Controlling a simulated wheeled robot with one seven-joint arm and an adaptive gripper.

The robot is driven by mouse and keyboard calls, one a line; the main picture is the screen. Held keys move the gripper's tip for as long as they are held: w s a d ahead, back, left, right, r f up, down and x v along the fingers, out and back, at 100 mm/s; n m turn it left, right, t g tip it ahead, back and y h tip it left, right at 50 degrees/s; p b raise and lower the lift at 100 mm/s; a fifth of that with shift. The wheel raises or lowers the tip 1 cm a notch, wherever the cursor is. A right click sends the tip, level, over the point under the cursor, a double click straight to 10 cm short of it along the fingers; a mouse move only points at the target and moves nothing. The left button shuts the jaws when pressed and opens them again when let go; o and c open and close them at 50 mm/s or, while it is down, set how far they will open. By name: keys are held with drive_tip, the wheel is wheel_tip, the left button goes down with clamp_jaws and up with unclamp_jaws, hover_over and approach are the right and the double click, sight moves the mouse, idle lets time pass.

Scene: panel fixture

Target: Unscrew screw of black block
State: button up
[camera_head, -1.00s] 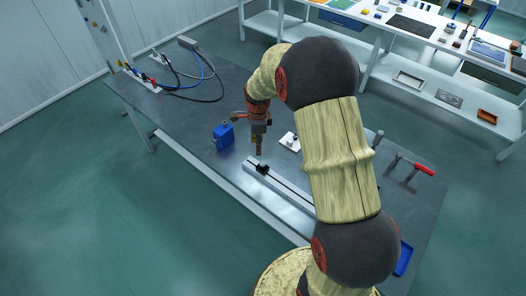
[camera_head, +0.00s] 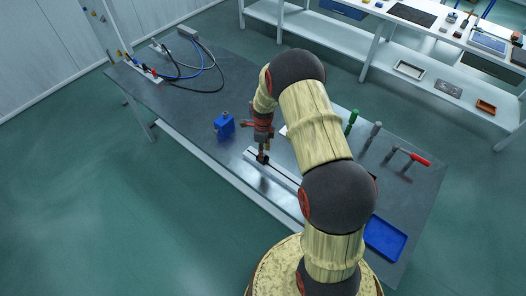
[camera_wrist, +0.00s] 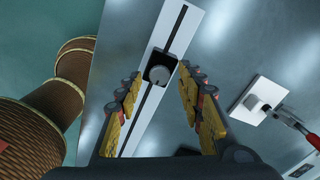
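The black block (camera_wrist: 160,70) sits on the slotted rail (camera_wrist: 196,24) in the wrist view. A round grey screw head (camera_wrist: 161,75) shows on its upper face. In the head view the block (camera_head: 262,160) is a small dark shape at the rail's far end, partly covered by my gripper. My gripper (camera_head: 263,149) points down right at the block. In the wrist view its yellow-padded fingers (camera_wrist: 160,95) are spread apart to the left and right below the block, with nothing between the pads. Whether the fingertips touch the block cannot be told.
A blue device (camera_head: 224,126) stands left of my gripper. A white plate with a red-handled clamp (camera_wrist: 260,97) lies right of the rail. A red-handled hammer (camera_head: 418,158), a green-handled tool (camera_head: 352,121) and a blue tray (camera_head: 386,237) are on the table's right. Hoses (camera_head: 195,70) lie at far left.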

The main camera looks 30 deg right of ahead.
drive_tip(key=shift+c, duration=1.2)
clamp_jaws()
